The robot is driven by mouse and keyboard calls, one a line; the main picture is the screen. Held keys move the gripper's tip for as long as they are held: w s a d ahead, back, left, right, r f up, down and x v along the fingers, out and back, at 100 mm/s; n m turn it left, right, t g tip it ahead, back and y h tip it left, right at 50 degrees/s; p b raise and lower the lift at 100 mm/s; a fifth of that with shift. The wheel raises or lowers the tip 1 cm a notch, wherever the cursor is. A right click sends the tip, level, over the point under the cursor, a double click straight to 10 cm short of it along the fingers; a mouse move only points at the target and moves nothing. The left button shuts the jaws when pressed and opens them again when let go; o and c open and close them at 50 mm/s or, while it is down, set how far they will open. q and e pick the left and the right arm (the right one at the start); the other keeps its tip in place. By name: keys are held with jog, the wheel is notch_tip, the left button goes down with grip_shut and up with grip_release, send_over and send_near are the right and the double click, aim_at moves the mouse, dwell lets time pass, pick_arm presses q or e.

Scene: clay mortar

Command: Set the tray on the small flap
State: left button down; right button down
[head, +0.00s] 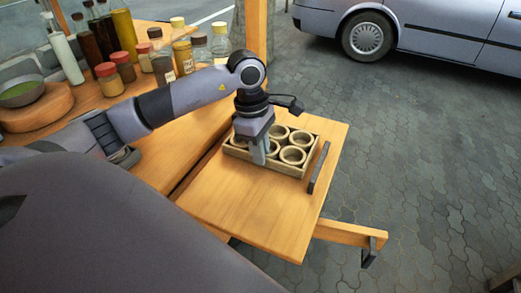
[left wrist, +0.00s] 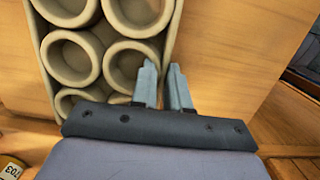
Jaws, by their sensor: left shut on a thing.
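The tray (head: 288,171) is a shallow wooden box holding several round clay cups (head: 292,155). It appears to rest flat on the far part of the small wooden flap (head: 240,205); a slight gap beneath it cannot be ruled out. My left gripper (head: 259,160) points down at the tray's near wall and is shut on it. In the left wrist view, the fingers (left wrist: 164,88) sit on either side of the tray's wall (left wrist: 174,38), beside the cups (left wrist: 70,58). The flap (left wrist: 235,45) shows bare beyond that wall. My right gripper is not in view.
A dark handle (head: 318,168) stands along the flap's right edge. A wooden support arm (head: 340,233) sticks out below. Bottles and jars (head: 122,66) and a green-filled bowl (head: 18,91) crowd the counter to the left. A car (head: 440,30) stands on the paving behind.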

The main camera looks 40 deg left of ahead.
pick_arm(q)
jog(key=shift+f, duration=0.2)
jog(key=c, duration=1.1)
grip_release()
jog(key=shift+r, duration=0.15)
jog(key=shift+r, duration=0.2)
notch_tip(320, 180, up, 12)
jog(key=a, duration=0.1)
jog(key=shift+s+a+f, duration=0.2)
jog(key=shift+a, duration=0.2)
